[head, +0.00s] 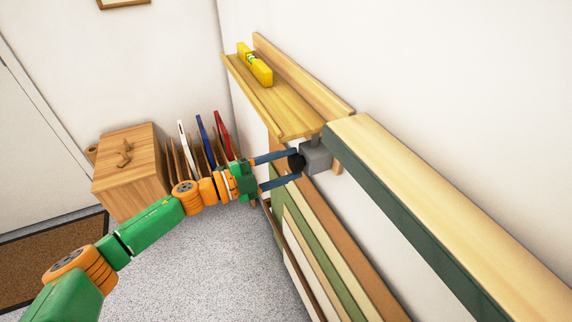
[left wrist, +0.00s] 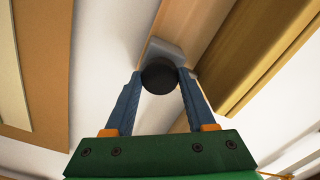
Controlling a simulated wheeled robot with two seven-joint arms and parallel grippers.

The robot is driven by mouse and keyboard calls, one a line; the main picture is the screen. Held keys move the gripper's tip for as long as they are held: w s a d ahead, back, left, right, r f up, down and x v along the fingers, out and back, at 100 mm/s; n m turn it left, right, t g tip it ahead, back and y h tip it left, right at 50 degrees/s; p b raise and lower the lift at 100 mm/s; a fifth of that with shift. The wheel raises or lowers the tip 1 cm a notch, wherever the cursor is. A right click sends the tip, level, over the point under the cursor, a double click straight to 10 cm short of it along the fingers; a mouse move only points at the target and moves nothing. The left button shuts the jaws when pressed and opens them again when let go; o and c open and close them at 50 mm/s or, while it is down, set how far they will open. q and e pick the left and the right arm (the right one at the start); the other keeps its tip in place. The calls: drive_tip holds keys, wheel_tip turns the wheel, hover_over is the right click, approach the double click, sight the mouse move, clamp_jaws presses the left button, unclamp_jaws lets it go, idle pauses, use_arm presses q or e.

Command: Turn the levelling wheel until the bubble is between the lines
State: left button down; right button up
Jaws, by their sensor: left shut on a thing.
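The levelling wheel is a small black knob (head: 296,161) on a grey block (head: 317,156) under the near end of a wooden ledge (head: 283,105). My left gripper (head: 290,166) has its two blue fingers closed on the wheel. In the left wrist view the black wheel (left wrist: 159,76) sits between the fingertips. A yellow spirit level (head: 255,65) lies on the ledge toward its far end. Its vial shows as a small greenish patch, too small to read the bubble. My right gripper is not in view.
A long shelf with a pale top and dark green front (head: 440,205) runs along the wall at right. A wooden cabinet (head: 130,170) and a rack with coloured panels (head: 205,140) stand at the back left. Grey floor is clear.

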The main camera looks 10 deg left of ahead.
use_arm(q)
drive_tip(key=shift+c, duration=1.8)
unclamp_jaws()
drive_tip(key=shift+r, duration=0.15)
drive_tip(key=shift+o, duration=0.6)
drive_tip(key=shift+w+d, duration=0.1)
drive_tip(key=b+v, duration=0.2)
drive_tip(key=v, duration=0.5)
